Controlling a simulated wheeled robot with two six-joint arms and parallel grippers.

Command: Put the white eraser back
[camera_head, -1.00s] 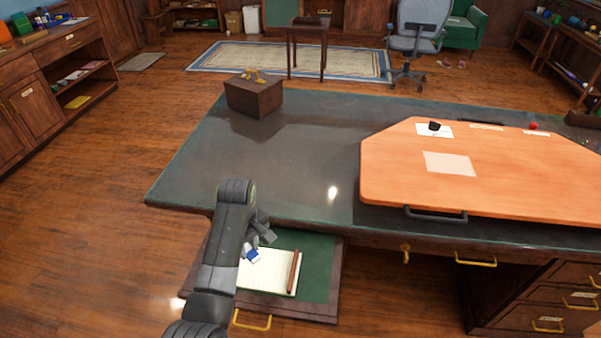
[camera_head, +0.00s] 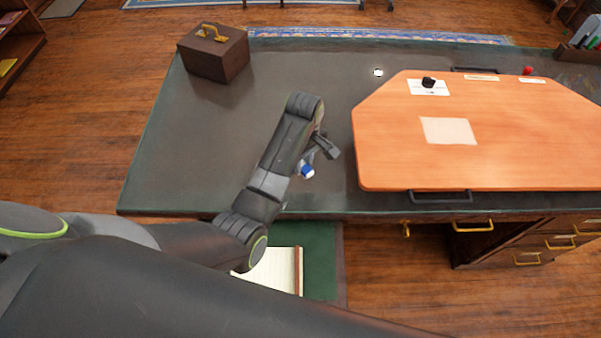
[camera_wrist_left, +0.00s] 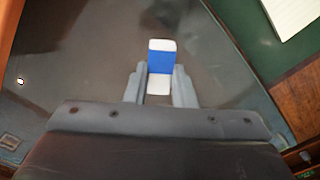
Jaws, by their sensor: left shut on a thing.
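The white eraser with a blue sleeve (camera_wrist_left: 160,62) is held between the fingers of my left gripper (camera_wrist_left: 157,85) in the left wrist view. In the head view the left gripper (camera_head: 312,160) is above the dark desktop, left of the orange board, and the eraser (camera_head: 307,171) shows at its fingertips. The open drawer (camera_head: 322,262) below the desk's front edge holds a lined notepad (camera_head: 275,272) and a brown stick-like thing (camera_head: 299,270). My arm hides part of the drawer. My right gripper is not in view.
The large orange board (camera_head: 500,150) covers the right of the desk (camera_head: 210,150). On it are a white card (camera_head: 440,90) with a black object and a pale sheet (camera_head: 448,131). A brown box with a gold handle (camera_head: 213,54) stands at the back left. The left desktop is clear.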

